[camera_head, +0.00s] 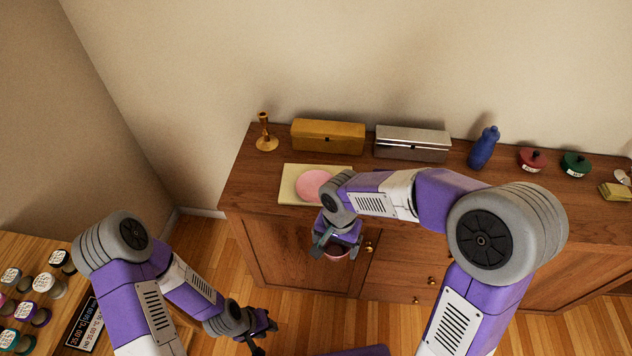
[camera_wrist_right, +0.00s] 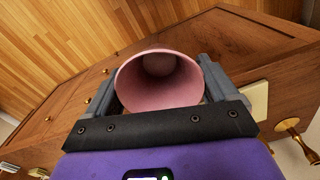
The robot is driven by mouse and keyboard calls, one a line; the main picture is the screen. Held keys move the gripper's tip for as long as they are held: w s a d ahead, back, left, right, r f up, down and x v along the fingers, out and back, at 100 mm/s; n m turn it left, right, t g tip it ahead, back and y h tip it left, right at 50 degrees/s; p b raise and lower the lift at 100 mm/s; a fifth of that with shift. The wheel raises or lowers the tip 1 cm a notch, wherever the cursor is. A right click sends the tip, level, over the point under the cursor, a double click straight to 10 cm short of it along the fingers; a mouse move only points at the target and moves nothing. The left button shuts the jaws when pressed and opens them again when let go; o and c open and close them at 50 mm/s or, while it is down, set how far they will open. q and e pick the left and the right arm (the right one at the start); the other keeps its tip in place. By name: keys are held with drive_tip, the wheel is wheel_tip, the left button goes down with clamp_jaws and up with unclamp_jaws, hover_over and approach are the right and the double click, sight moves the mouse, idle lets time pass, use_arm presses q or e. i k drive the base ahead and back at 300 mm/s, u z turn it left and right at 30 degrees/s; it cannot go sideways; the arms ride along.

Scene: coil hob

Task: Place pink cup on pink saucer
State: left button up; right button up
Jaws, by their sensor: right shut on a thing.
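The pink saucer (camera_head: 313,185) lies on a cream mat (camera_head: 287,190) on top of the wooden cabinet, partly hidden by my right arm. My right gripper (camera_head: 337,245) is shut on the pink cup (camera_head: 337,254), in front of the cabinet's front edge and nearer to me than the saucer. In the right wrist view the cup (camera_wrist_right: 162,84) sits between the two grey fingers (camera_wrist_right: 160,88), its open mouth facing the camera. My left gripper (camera_head: 262,338) hangs low over the floor at the left, away from the cabinet; its finger gap is too small to tell.
On the cabinet stand a brass candlestick (camera_head: 265,134), a gold box (camera_head: 328,135), a silver box (camera_head: 412,143), a blue bottle (camera_head: 484,147), a red pot (camera_head: 532,159) and a green pot (camera_head: 575,164). A rack of jars (camera_head: 40,285) is at the left.

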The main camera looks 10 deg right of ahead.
sight(320, 187)
drive_tip(key=i, duration=0.95)
